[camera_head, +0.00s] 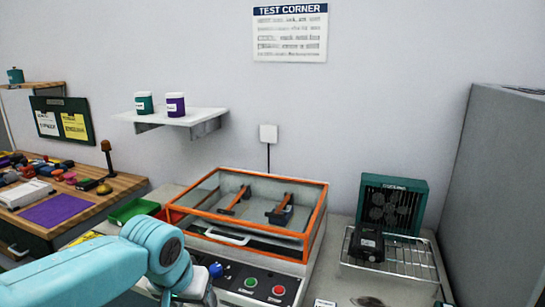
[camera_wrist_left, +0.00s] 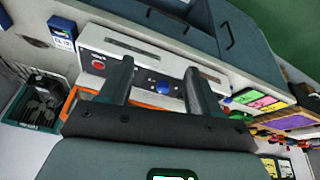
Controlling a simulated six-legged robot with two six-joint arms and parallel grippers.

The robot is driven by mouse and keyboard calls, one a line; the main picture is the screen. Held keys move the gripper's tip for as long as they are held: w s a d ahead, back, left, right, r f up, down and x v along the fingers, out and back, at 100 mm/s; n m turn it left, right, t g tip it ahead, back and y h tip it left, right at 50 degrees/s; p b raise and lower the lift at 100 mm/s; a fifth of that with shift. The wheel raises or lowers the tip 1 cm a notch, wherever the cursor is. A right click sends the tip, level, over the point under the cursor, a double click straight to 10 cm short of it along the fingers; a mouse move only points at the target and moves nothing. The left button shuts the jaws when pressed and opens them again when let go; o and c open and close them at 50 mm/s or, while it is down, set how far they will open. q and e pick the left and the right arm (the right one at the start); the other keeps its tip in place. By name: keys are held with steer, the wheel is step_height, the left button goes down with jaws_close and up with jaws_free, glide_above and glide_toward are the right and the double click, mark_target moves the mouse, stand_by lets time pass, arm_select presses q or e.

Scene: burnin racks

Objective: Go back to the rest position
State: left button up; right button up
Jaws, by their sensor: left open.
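My left arm (camera_head: 150,255) comes in from the lower left in the head view, with its wrist bent down in front of the burn-in box. Its fingers are not visible there. In the left wrist view my left gripper (camera_wrist_left: 158,72) is open, its two dark fingers apart with nothing between them. Beyond the fingers is the control panel (camera_wrist_left: 140,68) with a red button and a blue knob (camera_wrist_left: 162,88). The burn-in box (camera_head: 316,240) has its orange-framed clear lid (camera_head: 262,222) down. My right gripper is in neither view.
A black device (camera_head: 368,243) sits on a wire rack (camera_head: 415,262) before a teal cooling fan (camera_head: 393,205). A green bin (camera_head: 134,210) stands left of the box. A wooden bench (camera_head: 120,186) with many small items is at far left. A tall grey cabinet (camera_head: 495,190) bounds the right.

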arm_select(q)
steer(key=s+d+f+g+h, duration=0.1)
steer(key=s+d+f, duration=0.15)
steer(key=f, duration=0.95)
steer(key=s+d+f+g+h, duration=0.1)
steer(key=s+f, duration=0.2)
steer(key=f, duration=0.9)
steer(key=s+f+n+g+h+p, duration=0.1)
steer(key=s+f+n, duration=0.2)
steer(key=s+f, duration=1)
steer(key=s, duration=0.3)
steer(key=shift+s+f+g, duration=0.3)
steer(key=shift+s, duration=0.05)
steer(key=shift+a, duration=0.1)
